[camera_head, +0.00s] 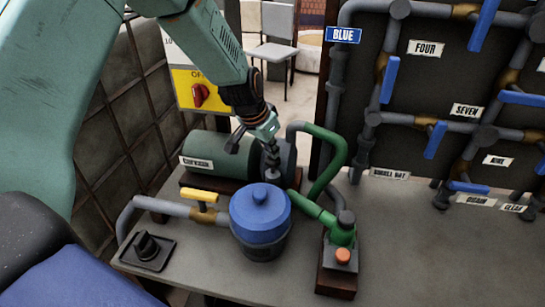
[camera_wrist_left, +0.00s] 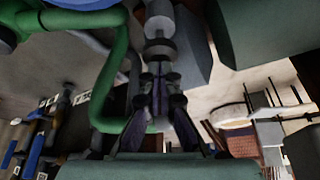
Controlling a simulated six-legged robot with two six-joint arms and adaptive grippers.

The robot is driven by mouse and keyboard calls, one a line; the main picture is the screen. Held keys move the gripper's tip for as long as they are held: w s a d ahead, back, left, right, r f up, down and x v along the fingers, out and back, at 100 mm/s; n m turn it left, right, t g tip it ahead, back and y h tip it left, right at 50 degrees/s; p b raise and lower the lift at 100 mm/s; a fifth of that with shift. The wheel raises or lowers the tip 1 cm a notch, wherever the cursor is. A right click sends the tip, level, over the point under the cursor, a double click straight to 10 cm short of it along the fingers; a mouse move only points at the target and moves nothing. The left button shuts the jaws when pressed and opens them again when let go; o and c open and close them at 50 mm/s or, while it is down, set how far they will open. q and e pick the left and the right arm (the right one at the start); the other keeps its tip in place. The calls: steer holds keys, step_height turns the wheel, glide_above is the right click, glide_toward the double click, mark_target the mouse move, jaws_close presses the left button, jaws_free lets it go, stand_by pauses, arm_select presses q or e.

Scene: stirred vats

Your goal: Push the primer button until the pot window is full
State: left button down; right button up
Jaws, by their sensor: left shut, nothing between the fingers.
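The pot (camera_head: 262,243) has a blue lid and a dark lower body. I cannot make out its window or a fill level. My left gripper (camera_head: 271,163) points down behind the pot, its fingers together and empty. Its tips are just above a small grey cap (camera_head: 272,174); I cannot tell whether they touch it. In the wrist view the closed fingers (camera_wrist_left: 157,75) point at a grey stepped knob (camera_wrist_left: 158,28). An orange button (camera_head: 343,256) sits on a block at the bench's front right. Which knob is the primer button is not labelled. My right gripper is not visible.
A green pipe (camera_head: 328,180) runs right of the gripper. A green motor-like cylinder (camera_head: 220,155) lies behind the pot. A yellow-handled valve (camera_head: 200,196) and black knob (camera_head: 146,246) stand left. Labelled pipes with blue handles (camera_head: 389,80) fill the back right. The bench (camera_head: 420,240) is clear at right.

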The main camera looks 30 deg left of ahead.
arm_select(q)
steer(key=shift+f+b, duration=0.75)
steer(key=shift+f, duration=0.3)
steer(key=shift+r+p, duration=1.75)
steer(key=shift+r, duration=0.25)
steer(key=shift+f, duration=0.15)
stand_by(0.4)
steer(key=shift+f, duration=0.1)
stand_by(0.5)
steer(key=shift+r+p, duration=0.3)
steer(key=shift+r, duration=0.25)
stand_by(1.2)
stand_by(0.5)
step_height(320, 180, up, 6)
steer(key=p, duration=0.5)
